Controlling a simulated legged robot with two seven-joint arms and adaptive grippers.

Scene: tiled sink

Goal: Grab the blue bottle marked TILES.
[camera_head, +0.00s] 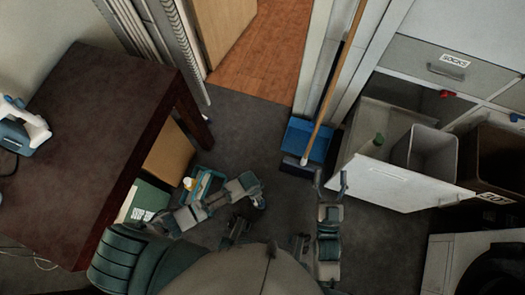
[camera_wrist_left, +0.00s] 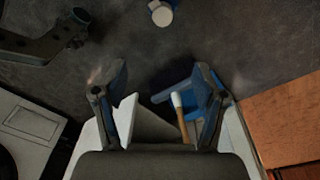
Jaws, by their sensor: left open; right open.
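A small blue object with a white round end (camera_wrist_left: 162,12) is on the dark floor at the top edge of the left wrist view. It may be the bottle, but no TILES label is readable. It lies beyond my left gripper (camera_wrist_left: 160,98), whose two fingers are spread and empty. In the head view, the end of my left arm (camera_head: 243,185) is near the floor at lower left. My right gripper (camera_head: 331,182) is open and empty, below the dustpan.
A dark table (camera_head: 90,130) at left holds a blue-and-white item (camera_head: 22,125). A blue dustpan (camera_head: 318,138) and broom (camera_head: 338,75) stand by the cabinet. Floor between is clear.

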